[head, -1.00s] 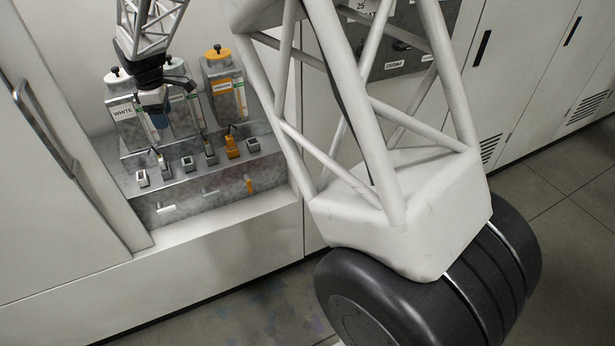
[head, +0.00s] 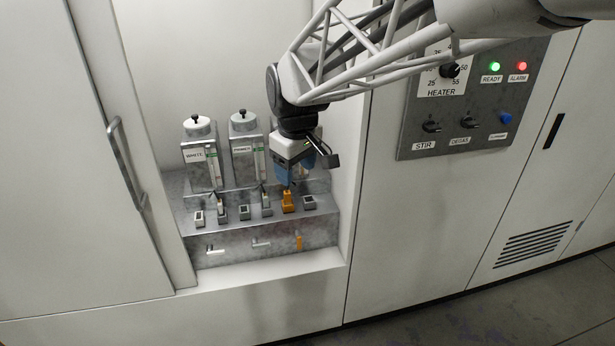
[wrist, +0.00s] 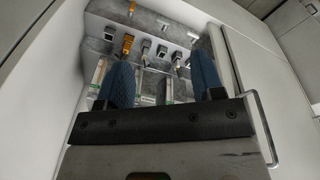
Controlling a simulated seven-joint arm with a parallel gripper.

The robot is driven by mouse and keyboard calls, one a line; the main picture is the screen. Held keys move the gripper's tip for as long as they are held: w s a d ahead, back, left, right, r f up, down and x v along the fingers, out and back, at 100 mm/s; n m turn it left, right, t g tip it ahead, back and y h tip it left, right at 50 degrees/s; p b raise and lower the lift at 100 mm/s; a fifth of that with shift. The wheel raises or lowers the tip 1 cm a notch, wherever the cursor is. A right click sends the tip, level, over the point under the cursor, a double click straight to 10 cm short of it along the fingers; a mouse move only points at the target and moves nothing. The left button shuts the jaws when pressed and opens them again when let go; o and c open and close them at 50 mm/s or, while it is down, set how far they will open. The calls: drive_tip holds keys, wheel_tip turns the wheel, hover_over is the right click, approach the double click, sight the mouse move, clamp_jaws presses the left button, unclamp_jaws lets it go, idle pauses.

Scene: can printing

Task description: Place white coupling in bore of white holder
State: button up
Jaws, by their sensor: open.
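A row of small holders and couplings stands on the grey metal ledge of the alcove. A pale square holder (head: 199,218) is at the left end, and a pale upright coupling (head: 221,207) is just right of it, below the white canister; I take these as the white pair. Whether the coupling sits in a bore is too small to tell. In the wrist view the coupling (wrist: 176,58) and holder (wrist: 188,63) are towards the right. My blue-fingered gripper (head: 294,178) is open above the right part of the row, by the orange coupling (head: 288,201). The wrist view shows nothing between the fingers (wrist: 162,80).
The white-labelled canister (head: 199,155) and a second canister (head: 245,140) stand behind the row. A grey coupling (head: 266,204) and dark square holders (head: 244,212) (head: 309,202) share the ledge. An alcove side wall and a control panel (head: 470,95) are to the right.

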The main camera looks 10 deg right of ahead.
drive_tip(key=s+d+f+m, duration=0.1)
drive_tip(key=s+d+m, duration=0.2)
drive_tip(key=s, duration=0.8)
drive_tip(key=s+d+f+m+t, duration=0.1)
drive_tip(key=s+d+m, duration=0.2)
drive_tip(key=s, duration=0.9)
drive_tip(key=shift+f+m, duration=0.3)
drive_tip(key=shift+m, duration=0.2)
drive_tip(key=shift+d, duration=0.1)
